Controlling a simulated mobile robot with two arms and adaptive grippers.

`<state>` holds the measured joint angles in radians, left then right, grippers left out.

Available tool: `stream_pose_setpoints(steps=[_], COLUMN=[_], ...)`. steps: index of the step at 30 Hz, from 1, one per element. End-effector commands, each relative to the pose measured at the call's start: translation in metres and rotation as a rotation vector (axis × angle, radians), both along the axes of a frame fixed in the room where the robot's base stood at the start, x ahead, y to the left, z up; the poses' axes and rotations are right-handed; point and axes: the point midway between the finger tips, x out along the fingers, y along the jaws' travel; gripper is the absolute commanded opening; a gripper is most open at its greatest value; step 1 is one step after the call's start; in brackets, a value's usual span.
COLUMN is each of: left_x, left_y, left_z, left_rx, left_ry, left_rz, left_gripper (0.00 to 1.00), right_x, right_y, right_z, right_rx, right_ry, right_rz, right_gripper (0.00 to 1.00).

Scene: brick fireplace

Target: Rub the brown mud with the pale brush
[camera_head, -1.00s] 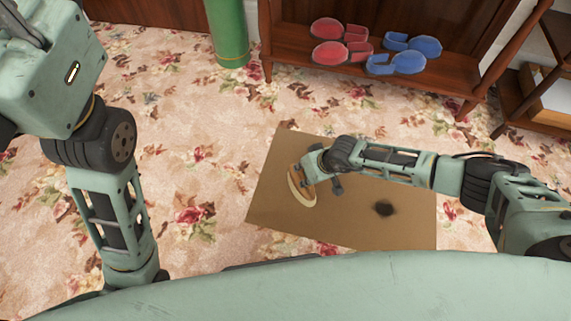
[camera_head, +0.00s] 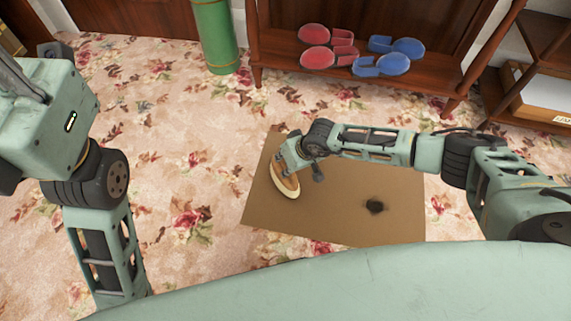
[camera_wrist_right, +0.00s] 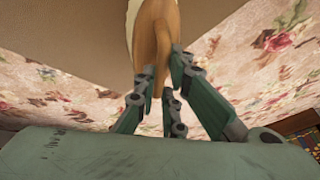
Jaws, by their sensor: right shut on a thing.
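The pale brush (camera_head: 285,184) has a tan wooden back and a cream rim. My right gripper (camera_head: 291,166) is shut on it, over the left part of a brown board (camera_head: 330,220) on the floor. In the right wrist view the gripper's fingers (camera_wrist_right: 165,92) close around the brush's wooden handle (camera_wrist_right: 156,48). A dark, blurry mud spot (camera_head: 375,206) lies on the board, to the right of the brush and apart from it. I cannot tell whether the brush touches the board.
Red slippers (camera_head: 328,47) and blue slippers (camera_head: 388,56) rest on a low wooden shelf (camera_head: 282,62) at the back. A green cylinder (camera_head: 215,38) stands left of it. Flowered carpet (camera_head: 190,130) around the board is clear.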

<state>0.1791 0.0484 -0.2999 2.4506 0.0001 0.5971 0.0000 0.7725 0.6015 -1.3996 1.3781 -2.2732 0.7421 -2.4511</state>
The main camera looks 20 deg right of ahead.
Motion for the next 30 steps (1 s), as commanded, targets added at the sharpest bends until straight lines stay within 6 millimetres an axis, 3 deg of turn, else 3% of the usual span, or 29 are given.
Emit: stream_pose_setpoints(steps=[4,17,20,23,26,30], left_x=[0.004,0.005,0.005,0.007,0.013,0.015], left_y=[0.0,0.001,0.001,0.002,0.002,0.004], left_z=[-0.001,-0.005,-0.003,-0.003,-0.01,-0.017], left_rx=[-0.001,-0.002,-0.003,-0.004,-0.004,-0.009], left_ry=[0.025,0.035,0.035,0.053,0.1,0.153], left_rz=[-0.001,-0.001,-0.003,-0.003,-0.005,-0.007], left_gripper=[0.25,0.25,0.25,0.25,0.25,0.25], right_x=[0.005,0.006,0.007,0.009,0.009,-0.001], right_y=[0.001,0.001,0.002,0.001,0.0,-0.009], right_z=[0.016,0.02,0.032,0.065,0.12,0.211], right_rx=[0.001,0.001,0.003,0.003,0.005,0.002], right_ry=[-0.003,-0.001,-0.004,-0.007,-0.011,-0.012], right_rz=[-0.006,-0.009,-0.017,-0.043,-0.08,-0.125], right_gripper=[0.0,0.0,0.0,0.0,0.0,0.0])
